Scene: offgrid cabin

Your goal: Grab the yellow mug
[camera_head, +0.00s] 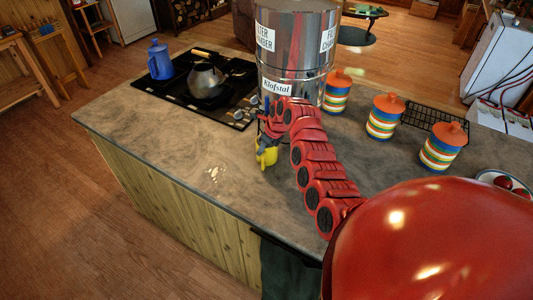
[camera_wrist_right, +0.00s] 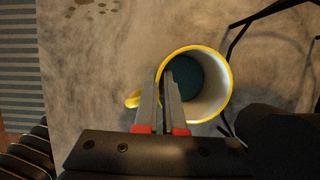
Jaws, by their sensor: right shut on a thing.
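The yellow mug (camera_head: 267,157) stands on the countertop in front of the metal water filter in the head view, partly hidden by my right gripper (camera_head: 268,142). In the right wrist view I look down into the mug (camera_wrist_right: 217,62), with its yellow rim, pale inner wall and dark teal bottom. Its handle points left. My right gripper (camera_wrist_right: 161,78) is shut on the mug's near-left wall, one finger inside the rim and the other outside, close to the handle. My left gripper is not in view.
The steel water filter (camera_head: 292,75) stands right behind the mug on a dark stand. Striped jars (camera_head: 383,118) stand at right. The counter's front left is clear.

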